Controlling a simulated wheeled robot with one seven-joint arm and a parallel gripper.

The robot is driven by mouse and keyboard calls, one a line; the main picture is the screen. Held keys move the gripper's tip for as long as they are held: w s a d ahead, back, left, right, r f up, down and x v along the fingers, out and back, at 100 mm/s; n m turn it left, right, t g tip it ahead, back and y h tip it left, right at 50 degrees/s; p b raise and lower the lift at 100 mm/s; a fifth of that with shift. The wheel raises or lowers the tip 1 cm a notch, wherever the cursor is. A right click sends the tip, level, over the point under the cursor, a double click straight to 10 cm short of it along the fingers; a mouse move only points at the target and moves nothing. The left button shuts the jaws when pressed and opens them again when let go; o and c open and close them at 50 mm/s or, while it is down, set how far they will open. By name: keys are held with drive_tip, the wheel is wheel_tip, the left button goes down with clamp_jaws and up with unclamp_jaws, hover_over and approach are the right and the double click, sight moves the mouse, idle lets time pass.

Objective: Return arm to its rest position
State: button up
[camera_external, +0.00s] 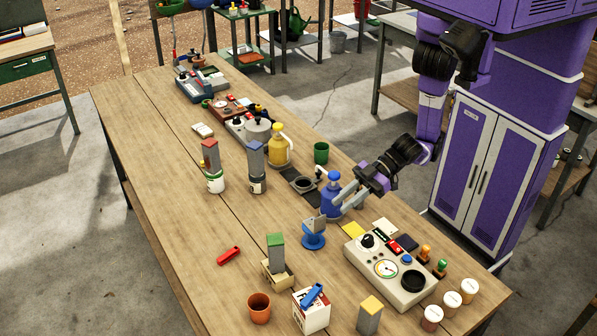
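My purple and black arm (432,105) reaches down and left from the purple body over the right side of the wooden table. My gripper (347,194) is low over the table, with its grey fingers at a blue bottle-like container (331,200). The fingers overlap the container in this view. I cannot tell whether they touch it, or whether they are open or shut.
A blue stand (313,235) and a grey gauge box (388,270) are near the gripper. The table's left side (150,165) is largely clear.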

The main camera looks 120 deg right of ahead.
drive_tip(key=s+d+r+n+t+y+p, duration=0.1)
drive_tip(key=s+d+n+p, duration=0.15)
drive_tip(key=s, duration=0.65)
drive_tip(key=s+d+r+n+t+y+p, duration=0.1)
drive_tip(key=s+d+n+t, duration=0.15)
drive_tip(key=s, duration=0.55)
drive_tip(key=s+d+f+m+g+h+b, duration=0.2)
drive_tip(key=s+d+f+m, duration=0.3)
drive_tip(key=s, duration=0.3)
drive_tip(key=shift+s+f+b, duration=0.15)
drive_tip(key=shift+f+b, duration=0.4)
drive_tip(key=shift+b, duration=0.25)
